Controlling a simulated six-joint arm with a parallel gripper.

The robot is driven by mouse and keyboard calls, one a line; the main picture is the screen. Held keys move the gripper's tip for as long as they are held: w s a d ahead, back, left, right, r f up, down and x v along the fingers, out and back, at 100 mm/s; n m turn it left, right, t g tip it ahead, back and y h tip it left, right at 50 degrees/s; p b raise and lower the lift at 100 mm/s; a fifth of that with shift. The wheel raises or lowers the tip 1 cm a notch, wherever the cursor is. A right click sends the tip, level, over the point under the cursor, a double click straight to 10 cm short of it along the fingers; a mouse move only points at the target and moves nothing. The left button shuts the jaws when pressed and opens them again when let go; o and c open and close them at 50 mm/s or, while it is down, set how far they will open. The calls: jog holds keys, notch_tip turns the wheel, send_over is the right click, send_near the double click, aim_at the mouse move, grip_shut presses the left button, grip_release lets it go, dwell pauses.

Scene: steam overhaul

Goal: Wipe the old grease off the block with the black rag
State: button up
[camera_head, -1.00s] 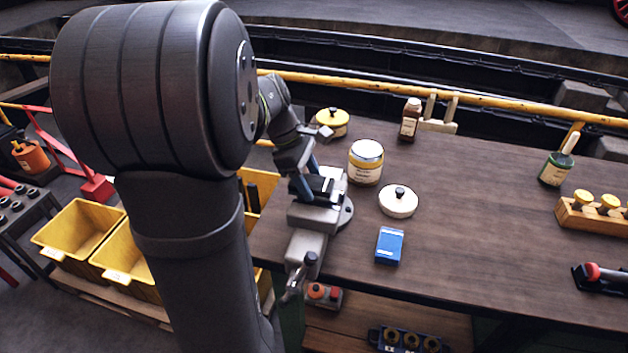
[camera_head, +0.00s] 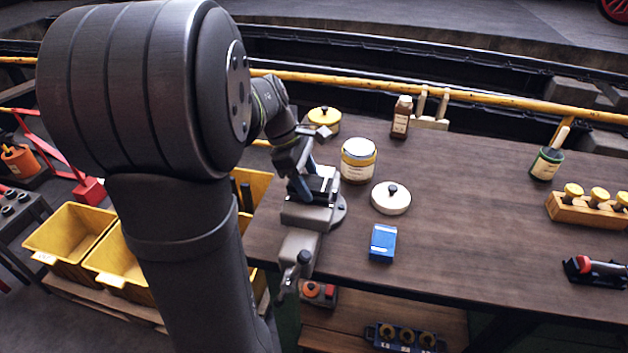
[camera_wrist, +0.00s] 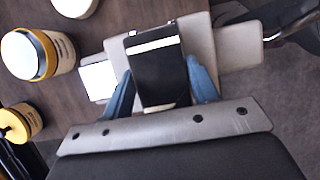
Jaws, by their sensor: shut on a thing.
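My gripper (camera_wrist: 160,90) has blue fingers on either side of the black rag (camera_wrist: 158,72), shut on it, right over the grey vise (camera_wrist: 207,45) in the wrist view. The rag looks like a dark flat piece with a white band across its far end. A pale block-like piece (camera_wrist: 97,80) shows beside the left finger; I cannot tell if it is the block. In the head view, my gripper (camera_head: 300,185) is low over the vise (camera_head: 305,216) at the bench's left end. The block's greasy face and any contact with the rag are hidden.
A cream jar (camera_head: 358,165), a white lidded tin (camera_head: 391,200) and a blue box (camera_head: 383,243) stand right of the vise. A yellow-lidded pot (camera_head: 325,121) and a brown bottle (camera_head: 401,118) are behind. The middle of the bench (camera_head: 470,215) is clear.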

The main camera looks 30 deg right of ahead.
jog(key=shift+w+a+f, duration=0.2)
jog(key=shift+w+a, duration=0.2)
jog(key=shift+a, duration=0.15)
jog(key=shift+s+d+r, duration=0.15)
jog(key=shift+s+d, duration=0.95)
jog(key=shift+d, duration=0.1)
jog(key=shift+c, duration=0.4)
jog(key=shift+w+a+r, duration=0.15)
jog(key=shift+w+a, duration=1)
jog(key=shift+s+d+r, duration=0.2)
jog(key=shift+r, duration=0.95)
jog(key=shift+s+d+r, duration=0.15)
jog(key=shift+d+r, duration=0.05)
jog(key=shift+r, duration=1)
jog(key=shift+s+d+r, duration=0.2)
jog(key=shift+r, duration=0.95)
